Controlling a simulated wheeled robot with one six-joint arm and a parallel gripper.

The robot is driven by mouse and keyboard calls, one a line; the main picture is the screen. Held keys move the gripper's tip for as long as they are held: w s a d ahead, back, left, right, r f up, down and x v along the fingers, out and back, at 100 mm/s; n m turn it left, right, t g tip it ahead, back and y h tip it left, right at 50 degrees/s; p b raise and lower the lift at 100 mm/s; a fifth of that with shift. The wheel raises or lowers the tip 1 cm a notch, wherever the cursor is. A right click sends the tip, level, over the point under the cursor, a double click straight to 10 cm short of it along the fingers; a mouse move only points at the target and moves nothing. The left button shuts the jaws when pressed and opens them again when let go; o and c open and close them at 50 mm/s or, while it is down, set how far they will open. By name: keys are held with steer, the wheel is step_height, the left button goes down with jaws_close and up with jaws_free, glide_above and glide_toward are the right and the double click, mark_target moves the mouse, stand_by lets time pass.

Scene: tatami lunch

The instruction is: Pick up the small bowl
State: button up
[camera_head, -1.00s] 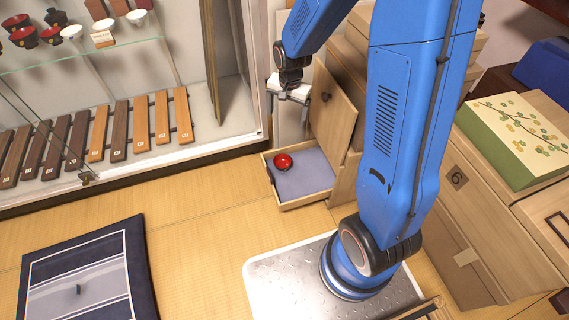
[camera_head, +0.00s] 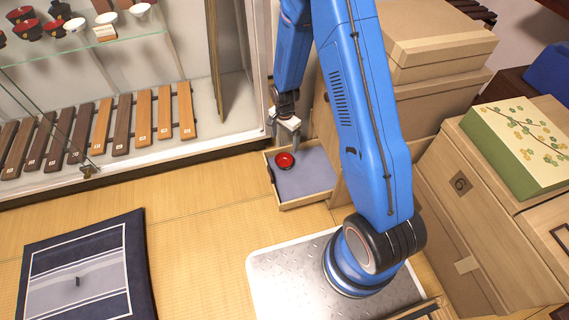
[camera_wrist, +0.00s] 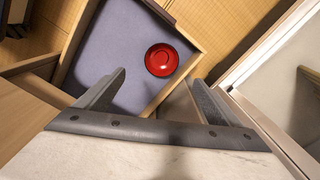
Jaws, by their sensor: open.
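The small bowl (camera_head: 284,160) is red and round. It sits in the open drawer (camera_head: 313,197), on the drawer's grey-purple lining, near the back left corner in the head view. The wrist view shows the bowl (camera_wrist: 162,60) from above, beyond my fingertips and a little right of the gap's middle. My gripper (camera_head: 286,137) is above the back of the drawer in the head view. In the wrist view my gripper (camera_wrist: 157,82) has its two grey fingers wide apart with nothing between them. The bowl is not touched.
A glass display cabinet (camera_head: 130,146) stands left of the drawer, its frame close to my right finger in the wrist view. Wooden chests (camera_head: 430,70) stand to the right. A dark blue cushion (camera_head: 135,262) lies on the open tatami floor (camera_head: 190,235).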

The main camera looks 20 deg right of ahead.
glide_above(284, 164)
steer(key=f, duration=1)
steer(key=shift+s+d+f, duration=0.1)
steer(key=shift+s+f, duration=0.15)
steer(key=shift+f, duration=0.15)
steer(key=shift+w+f, duration=0.15)
steer(key=shift+f, duration=1.2)
steer(key=shift+w+f, duration=0.15)
steer(key=shift+f, duration=1.2)
steer(key=c, duration=1.2)
steer(key=shift+o, duration=0.2)
steer(key=shift+r, duration=0.1)
